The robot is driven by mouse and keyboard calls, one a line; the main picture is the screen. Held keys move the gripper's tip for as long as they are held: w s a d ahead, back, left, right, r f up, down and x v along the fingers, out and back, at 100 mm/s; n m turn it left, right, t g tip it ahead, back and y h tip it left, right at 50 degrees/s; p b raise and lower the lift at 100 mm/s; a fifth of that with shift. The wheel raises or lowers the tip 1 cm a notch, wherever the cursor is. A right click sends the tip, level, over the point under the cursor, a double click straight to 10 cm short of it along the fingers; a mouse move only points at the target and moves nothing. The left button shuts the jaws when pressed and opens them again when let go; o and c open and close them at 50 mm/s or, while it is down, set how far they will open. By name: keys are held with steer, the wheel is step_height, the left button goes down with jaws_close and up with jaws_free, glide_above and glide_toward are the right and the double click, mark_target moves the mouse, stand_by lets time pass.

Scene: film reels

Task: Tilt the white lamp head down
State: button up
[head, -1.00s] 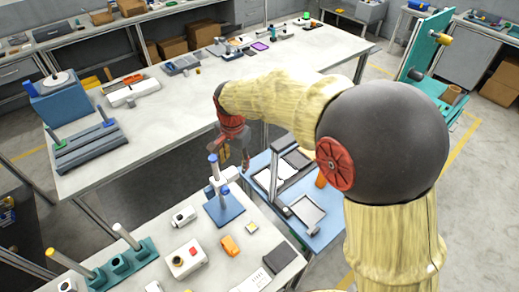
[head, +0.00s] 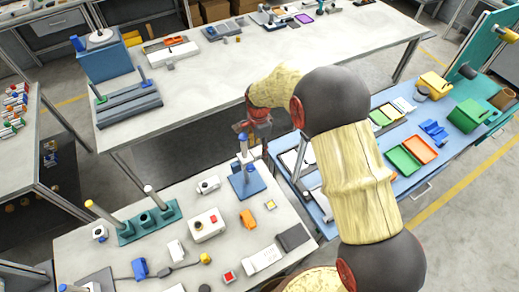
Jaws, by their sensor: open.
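My gripper (head: 252,137), below a dark red wrist, is open, right beside and just behind the top of the stand. Its fingers are small and partly merge with the background, so I cannot tell whether they touch the lamp.
A blue table (head: 398,187) with trays stands to the right. A long white table (head: 215,85) lies behind.

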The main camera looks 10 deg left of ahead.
steer(key=shift+f, duration=1.25)
steer(key=shift+c, duration=1.1)
steer(key=c, duration=0.9)
steer(key=shift+c, duration=0.2)
